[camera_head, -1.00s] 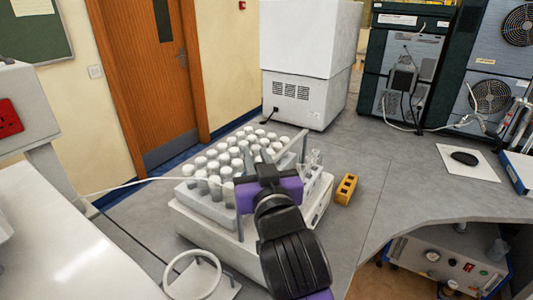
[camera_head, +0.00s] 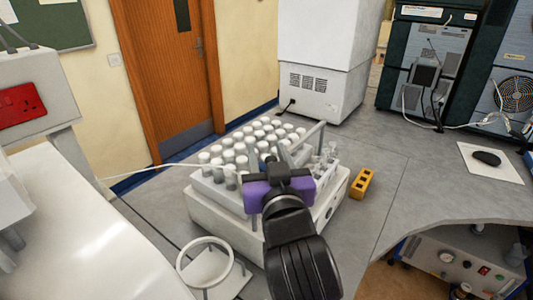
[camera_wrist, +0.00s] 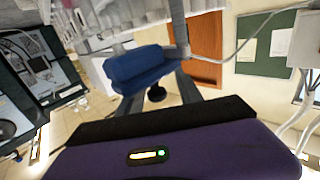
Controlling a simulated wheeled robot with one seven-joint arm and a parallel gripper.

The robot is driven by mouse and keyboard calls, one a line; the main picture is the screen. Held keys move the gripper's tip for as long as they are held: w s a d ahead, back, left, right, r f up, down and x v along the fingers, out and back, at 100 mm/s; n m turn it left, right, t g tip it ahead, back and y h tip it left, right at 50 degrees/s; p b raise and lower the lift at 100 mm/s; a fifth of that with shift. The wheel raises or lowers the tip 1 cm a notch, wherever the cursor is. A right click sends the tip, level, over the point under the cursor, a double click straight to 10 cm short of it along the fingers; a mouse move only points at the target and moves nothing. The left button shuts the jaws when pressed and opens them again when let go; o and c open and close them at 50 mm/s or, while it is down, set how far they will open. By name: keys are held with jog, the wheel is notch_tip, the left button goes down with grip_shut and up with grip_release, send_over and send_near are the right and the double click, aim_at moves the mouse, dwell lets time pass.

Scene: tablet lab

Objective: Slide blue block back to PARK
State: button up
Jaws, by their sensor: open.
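The blue block (camera_wrist: 140,68) shows large in the wrist view, beside an upright grey rod (camera_wrist: 179,25). In the head view only a small dark blue patch of it (camera_head: 263,160) shows behind my wrist. My gripper (camera_head: 272,168) is over the right part of the tube rack. In the wrist view its two grey fingers (camera_wrist: 158,90) are apart, with the block at or just beyond their tips. Contact cannot be told. No PARK marking is readable.
The white sampler base (camera_head: 228,220) holds a rack of white-capped tubes (camera_head: 232,150). A grey rail (camera_head: 309,137) rises behind my gripper. A yellow block (camera_head: 362,183) stands to the right on the grey bench (camera_head: 400,165). A white ring stand (camera_head: 208,262) is at front left.

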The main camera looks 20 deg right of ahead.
jog(key=s+a+b, duration=0.1)
jog(key=s, duration=0.6)
jog(key=shift+a, duration=0.1)
notch_tip(320, 180, up, 4)
jog(key=a+n+t+y, duration=0.2)
jog(key=a, duration=0.1)
jog(key=s+a+f+n+t+y, duration=0.1)
jog(key=s+a+f+n+y, duration=0.1)
jog(key=s+f+n+y, duration=0.15)
jog(key=s+d+f+m+g+h, duration=0.1)
jog(key=s+d+f+g, duration=0.1)
jog(key=s+f, duration=0.6)
jog(key=s+d+f+m+g, duration=0.1)
jog(key=s+d+f+g, duration=0.1)
jog(key=s+d+f, duration=0.3)
jog(key=s+d+f+m+g+h, duration=0.1)
jog(key=s+d+f, duration=0.3)
jog(key=s+f, duration=0.6)
jog(key=s+g, duration=0.1)
jog(key=s, duration=0.6)
jog(key=shift+s+f+m+h, duration=0.35)
jog(key=shift+s+f, duration=0.05)
